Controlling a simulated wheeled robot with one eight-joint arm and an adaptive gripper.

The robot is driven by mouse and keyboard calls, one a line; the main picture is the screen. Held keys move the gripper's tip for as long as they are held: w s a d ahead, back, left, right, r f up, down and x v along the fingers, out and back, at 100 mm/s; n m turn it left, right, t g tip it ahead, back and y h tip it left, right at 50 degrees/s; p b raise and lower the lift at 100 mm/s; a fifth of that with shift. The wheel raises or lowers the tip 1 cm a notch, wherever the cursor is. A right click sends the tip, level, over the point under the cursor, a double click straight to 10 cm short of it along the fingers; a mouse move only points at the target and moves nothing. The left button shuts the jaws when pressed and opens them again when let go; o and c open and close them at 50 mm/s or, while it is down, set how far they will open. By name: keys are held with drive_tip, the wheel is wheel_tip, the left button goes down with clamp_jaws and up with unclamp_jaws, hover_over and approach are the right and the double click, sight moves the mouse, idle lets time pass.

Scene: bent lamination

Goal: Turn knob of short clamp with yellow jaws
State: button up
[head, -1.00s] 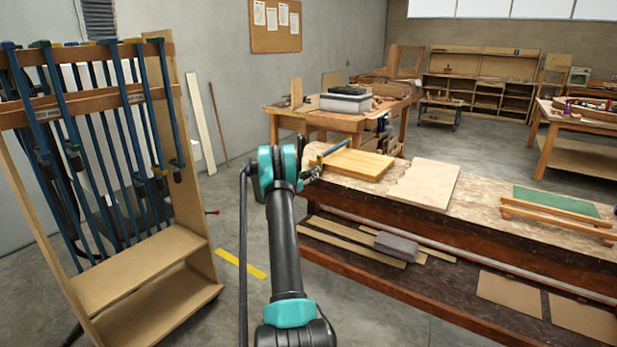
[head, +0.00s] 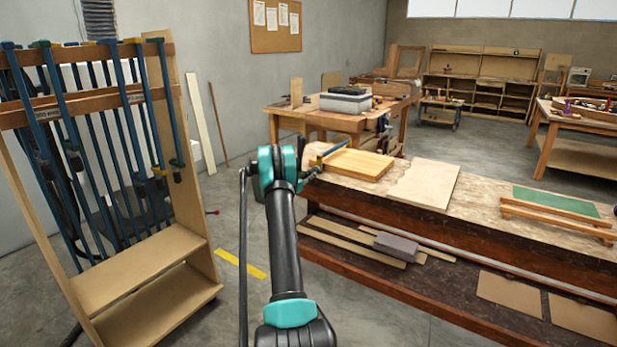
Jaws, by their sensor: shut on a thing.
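A short clamp (head: 334,150) with a blue bar lies at the left end of the workbench, over a light wood board (head: 358,164). A yellow jaw (head: 319,160) shows at the clamp's near end. My arm reaches out to this end. My gripper (head: 312,173) is small and dark beside the yellow jaw, partly hidden behind my wrist. It is shut on the clamp's knob, which is too small and covered to make out.
A rack of long blue clamps (head: 90,115) stands at left. The floor between rack and bench is open.

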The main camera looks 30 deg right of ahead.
drive_tip(key=m, duration=0.4)
drive_tip(key=shift+m, duration=0.3)
drive_tip(key=m, duration=1.2)
drive_tip(key=shift+m, duration=0.3)
drive_tip(key=m, duration=0.4)
drive_tip(key=shift+m, duration=0.3)
drive_tip(key=m, duration=0.4)
drive_tip(key=shift+m, duration=0.3)
drive_tip(key=m, duration=0.4)
drive_tip(key=shift+r, duration=0.1)
drive_tip(key=m, duration=0.8)
drive_tip(key=shift+m, duration=0.3)
drive_tip(key=m, duration=0.4)
drive_tip(key=shift+m, duration=0.3)
drive_tip(key=m, duration=0.4)
drive_tip(key=shift+s+m, duration=0.1)
drive_tip(key=shift+m, duration=2)
